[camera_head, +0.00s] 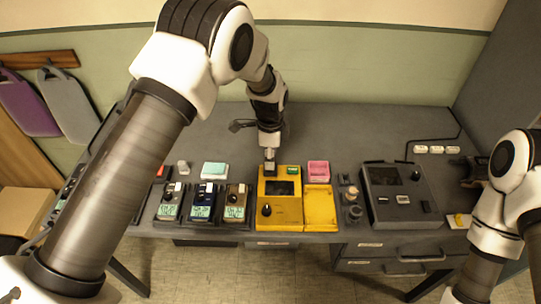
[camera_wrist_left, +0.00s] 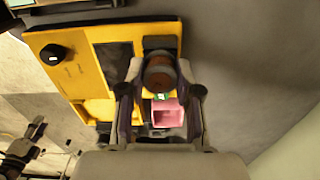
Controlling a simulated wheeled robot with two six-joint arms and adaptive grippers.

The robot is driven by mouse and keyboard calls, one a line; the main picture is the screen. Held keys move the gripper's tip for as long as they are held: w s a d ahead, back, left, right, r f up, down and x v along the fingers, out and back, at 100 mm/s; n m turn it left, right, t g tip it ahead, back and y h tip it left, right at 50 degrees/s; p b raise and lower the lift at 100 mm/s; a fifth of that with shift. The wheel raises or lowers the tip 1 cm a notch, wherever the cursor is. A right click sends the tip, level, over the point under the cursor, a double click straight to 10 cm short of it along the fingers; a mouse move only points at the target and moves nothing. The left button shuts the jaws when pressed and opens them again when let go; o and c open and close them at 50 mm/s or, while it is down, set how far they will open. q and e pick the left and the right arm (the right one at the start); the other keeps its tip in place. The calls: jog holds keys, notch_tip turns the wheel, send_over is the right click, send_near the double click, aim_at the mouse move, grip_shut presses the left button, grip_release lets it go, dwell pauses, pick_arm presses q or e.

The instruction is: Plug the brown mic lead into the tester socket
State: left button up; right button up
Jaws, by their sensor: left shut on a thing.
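The yellow tester (camera_head: 281,222) stands at the middle of the bench's front, with a dark screen, a black knob and an open yellow lid at its right. My left gripper (camera_head: 270,160) points down at the tester's back left corner. In the left wrist view, its fingers (camera_wrist_left: 160,98) are shut on a brown round plug (camera_wrist_left: 160,72), beside a dark block (camera_wrist_left: 158,43) on the tester's corner. The socket opening is hidden, and I cannot tell whether the plug is in it. My right gripper (camera_head: 468,172) is at the far right, its jaws unclear.
Several small meters, including a blue one (camera_head: 203,203) and a brown one (camera_head: 235,204), stand left of the tester. A pink box (camera_head: 318,170) and a pale green box (camera_head: 214,170) sit behind. A dark grey unit (camera_head: 400,207) stands right. The bench's back is mostly clear.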

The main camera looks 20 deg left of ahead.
pick_arm(q)
jog(key=shift+f, duration=0.65)
jog(key=o, duration=1.2)
jog(key=shift+c, duration=0.2)
jog(key=shift+r, duration=0.1)
notch_tip(320, 180, up, 12)
